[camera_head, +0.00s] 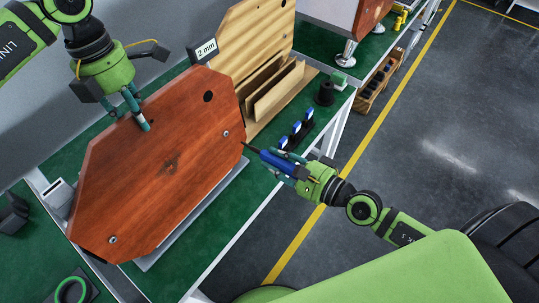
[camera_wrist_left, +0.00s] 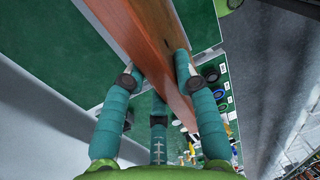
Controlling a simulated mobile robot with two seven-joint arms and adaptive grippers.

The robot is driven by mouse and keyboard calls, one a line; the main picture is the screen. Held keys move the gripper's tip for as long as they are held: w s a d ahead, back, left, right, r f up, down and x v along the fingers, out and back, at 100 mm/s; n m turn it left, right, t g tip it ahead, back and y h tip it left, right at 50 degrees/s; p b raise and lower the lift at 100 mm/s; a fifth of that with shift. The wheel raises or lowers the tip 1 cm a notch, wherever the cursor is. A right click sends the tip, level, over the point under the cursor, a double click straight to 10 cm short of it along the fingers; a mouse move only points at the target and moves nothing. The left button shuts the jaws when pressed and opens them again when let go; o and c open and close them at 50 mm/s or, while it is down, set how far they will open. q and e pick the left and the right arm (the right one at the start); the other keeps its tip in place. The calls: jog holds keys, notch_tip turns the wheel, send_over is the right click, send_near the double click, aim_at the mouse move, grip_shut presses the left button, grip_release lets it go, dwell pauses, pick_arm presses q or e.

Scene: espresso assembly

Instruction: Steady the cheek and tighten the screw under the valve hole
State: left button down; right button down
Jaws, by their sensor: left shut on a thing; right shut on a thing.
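The cheek (camera_head: 165,165), a reddish-brown wooden panel with cut corners, leans upright on the green bench. The dark round valve hole (camera_head: 208,97) is near its upper right. A silvery screw (camera_head: 226,133) sits below that hole, and another screw (camera_head: 113,239) is at the lower left. My left gripper (camera_head: 138,110) is shut on the cheek's top edge; the left wrist view shows the panel (camera_wrist_left: 165,60) between its fingers. My right gripper (camera_head: 288,168) is shut on a blue screwdriver (camera_head: 270,158). The screwdriver's dark shaft points left toward the screw, its tip apart from it, just off the cheek's right edge.
Behind the cheek stand a lighter wooden panel (camera_head: 258,40) and a wooden holder (camera_head: 275,90). A "2 mm" sign (camera_head: 205,50) stands at the back. Several blue-and-black items (camera_head: 296,130) and a black cylinder (camera_head: 325,93) are near the bench's right edge.

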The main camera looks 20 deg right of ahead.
jog(key=shift+s+d+r, duration=0.15)
jog(key=shift+s+d, duration=0.1)
jog(key=shift+s, duration=0.1)
pick_arm(q)
jog(key=c, duration=0.9)
grip_release()
jog(key=shift+r, duration=0.1)
